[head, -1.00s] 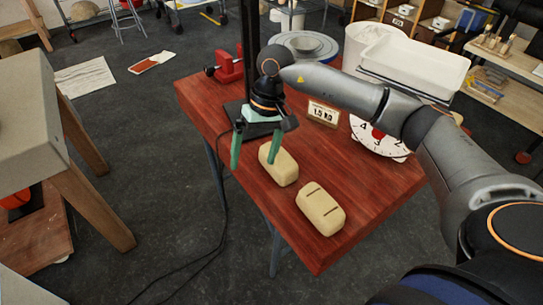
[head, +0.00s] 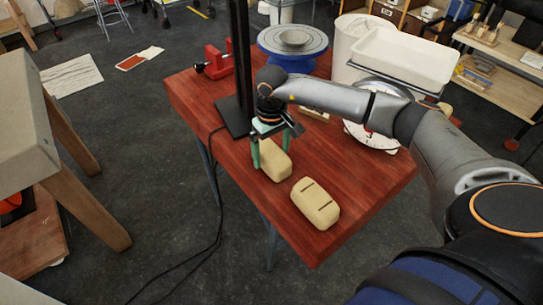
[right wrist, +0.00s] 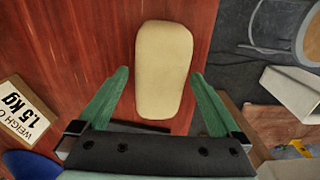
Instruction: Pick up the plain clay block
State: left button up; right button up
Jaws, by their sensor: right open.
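The plain clay block (head: 275,163) is a pale, smooth, rounded block lying on the red wooden table. It also shows in the right wrist view (right wrist: 162,85), with no grooves on its top. My right gripper (head: 270,156) is over the block's far end, with its green fingers pointing down. In the right wrist view the open fingers (right wrist: 160,78) lie on either side of the block, with a gap on each side. I cannot tell how far down the fingertips reach. My left gripper is not in view.
A black post (head: 240,70) on a base stands behind the gripper. A red clamp (head: 217,63), a dial scale (head: 372,137) and a 1.5 kg sign (right wrist: 20,108) are also nearby.

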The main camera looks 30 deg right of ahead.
jog(key=shift+f, duration=1.15)
grip_shut()
jog(key=shift+w+r, duration=0.15)
